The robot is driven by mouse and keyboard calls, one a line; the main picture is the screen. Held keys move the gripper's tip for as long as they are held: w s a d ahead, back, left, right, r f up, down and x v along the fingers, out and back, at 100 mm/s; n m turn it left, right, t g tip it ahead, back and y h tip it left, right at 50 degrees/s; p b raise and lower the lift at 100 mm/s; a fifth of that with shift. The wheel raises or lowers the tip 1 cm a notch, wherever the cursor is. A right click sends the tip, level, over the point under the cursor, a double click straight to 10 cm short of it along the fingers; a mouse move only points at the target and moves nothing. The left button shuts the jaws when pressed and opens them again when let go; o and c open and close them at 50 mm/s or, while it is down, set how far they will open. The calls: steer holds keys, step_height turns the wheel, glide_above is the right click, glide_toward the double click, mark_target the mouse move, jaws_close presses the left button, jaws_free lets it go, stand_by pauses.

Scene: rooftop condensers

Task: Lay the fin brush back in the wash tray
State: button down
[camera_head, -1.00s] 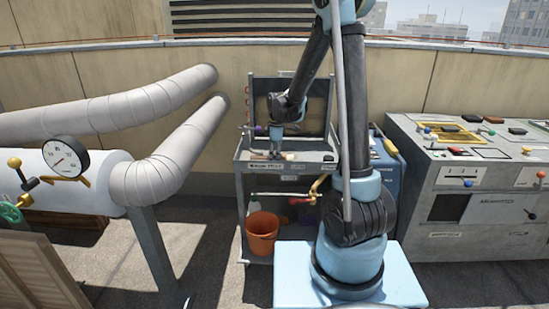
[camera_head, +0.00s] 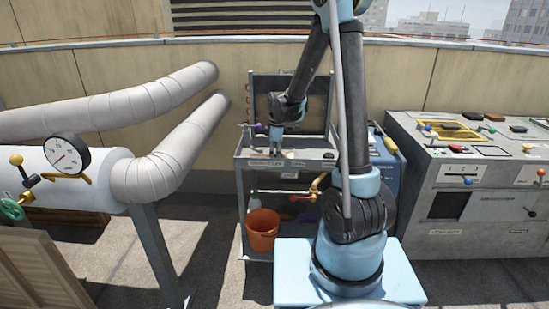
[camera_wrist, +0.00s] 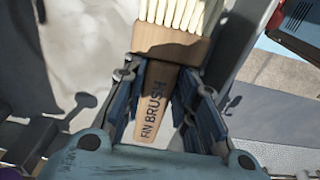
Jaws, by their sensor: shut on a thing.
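The fin brush (camera_wrist: 160,100) has a wooden handle lettered FIN BRUSH and pale bristles. In the wrist view its handle lies between the fingers of my gripper (camera_wrist: 163,88), which is shut on it. The bristles point to the top of the picture. In the head view my gripper (camera_head: 276,144) is low over the top of the grey cart (camera_head: 245,163), and I cannot make out the brush there. A tray's outline is not clear on the cart top. Pale, blotchy surface lies beneath the brush in the wrist view; I cannot tell whether they touch.
An orange bucket (camera_head: 262,230) stands on the cart's lower shelf, below a red-and-brass valve (camera_head: 309,191). A dark-framed panel rises behind the cart. A grey control console (camera_head: 460,170) stands at the right, and pale pipes (camera_head: 180,145) with a gauge (camera_head: 66,154) at the left.

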steer(key=shift+s+f, duration=0.2)
steer(key=shift+s, duration=0.25)
steer(key=shift+w+f, duration=0.1)
steer(key=c, duration=1.1)
jaws_free()
steer(key=shift+w+f, duration=0.1)
steer(key=shift+f, duration=0.1)
steer(key=shift+w+r, duration=0.1)
steer(key=shift+r, duration=0.05)
